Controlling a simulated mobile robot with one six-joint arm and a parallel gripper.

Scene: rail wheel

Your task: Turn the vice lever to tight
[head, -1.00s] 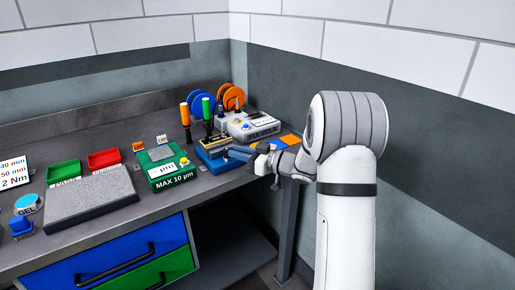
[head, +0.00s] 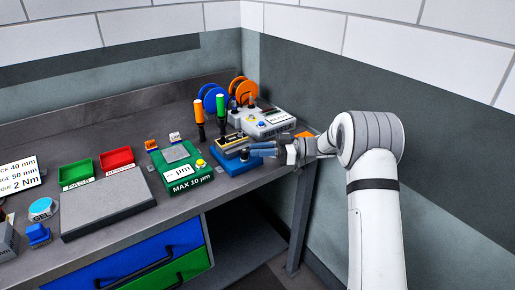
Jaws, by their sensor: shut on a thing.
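The vice (head: 230,162) has a blue base and stands near the front right edge of the bench, with a tan and dark block (head: 232,142) at its top. My gripper (head: 252,152) reaches in from the right, with its blue fingers at the right side of the vice. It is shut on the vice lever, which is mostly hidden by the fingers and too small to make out. The lever's angle cannot be told from this view.
Orange and green handled tools (head: 199,115) stand behind the vice. A grey device (head: 262,122) and blue and orange discs (head: 243,92) are at the back right. A green "MAX 10 µm" gauge block (head: 183,168) stands left of the vice. The wall is close on the right.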

